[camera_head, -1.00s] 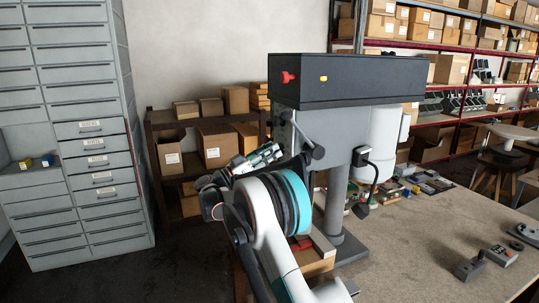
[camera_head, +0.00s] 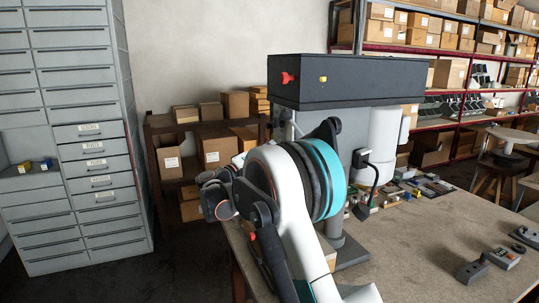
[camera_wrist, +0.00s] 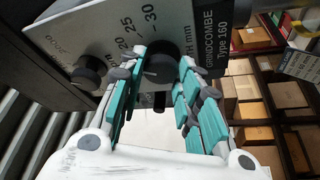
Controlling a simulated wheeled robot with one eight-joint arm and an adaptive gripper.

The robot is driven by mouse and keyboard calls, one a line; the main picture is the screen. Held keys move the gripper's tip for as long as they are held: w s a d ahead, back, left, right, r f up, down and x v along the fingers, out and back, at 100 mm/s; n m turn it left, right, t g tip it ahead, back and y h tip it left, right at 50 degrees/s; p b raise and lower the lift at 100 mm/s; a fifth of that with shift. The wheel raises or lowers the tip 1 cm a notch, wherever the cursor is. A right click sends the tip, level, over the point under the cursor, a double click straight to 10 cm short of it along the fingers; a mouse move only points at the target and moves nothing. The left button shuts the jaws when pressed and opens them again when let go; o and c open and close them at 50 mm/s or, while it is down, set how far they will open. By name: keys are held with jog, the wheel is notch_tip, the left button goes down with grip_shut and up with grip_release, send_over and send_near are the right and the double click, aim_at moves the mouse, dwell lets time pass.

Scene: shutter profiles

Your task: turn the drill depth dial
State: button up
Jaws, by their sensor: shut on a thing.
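The drill press (camera_head: 345,82) stands on the workbench, with a black top and a grey body. In the wrist view its pale front plate (camera_wrist: 118,22) has a scale with 20, 25 and 30 and a millimetre mark. The round dark depth dial (camera_wrist: 160,66) sits beside this scale. My gripper (camera_wrist: 163,72) has its teal-padded fingers on both sides of the dial and is shut on it. The dial's pointer is hard to make out.
A second dark knob (camera_wrist: 88,72) sits on the plate, close to the left finger. A drawer cabinet (camera_head: 90,215) and box shelves (camera_head: 160,163) stand at the left and back.

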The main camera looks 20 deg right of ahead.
jog(key=n+y, duration=0.1)
jog(key=n, duration=0.2)
jog(key=n+g+y+p, duration=0.1)
jog(key=n, duration=0.3)
jog(key=n+y+p, duration=0.1)
jog(key=n, duration=0.2)
jog(key=shift+r+y, duration=0.3)
jog(key=shift+y, duration=0.1)
jog(key=shift+n+p, duration=0.3)
jog(key=shift+n, duration=0.1)
jog(key=o, duration=1)
jog(key=shift+f, duration=0.1)
jog(key=shift+o, duration=0.2)
jog(key=v, duration=1.2)
jog(key=shift+w, duration=0.2)
jog(key=shift+g, duration=0.3)
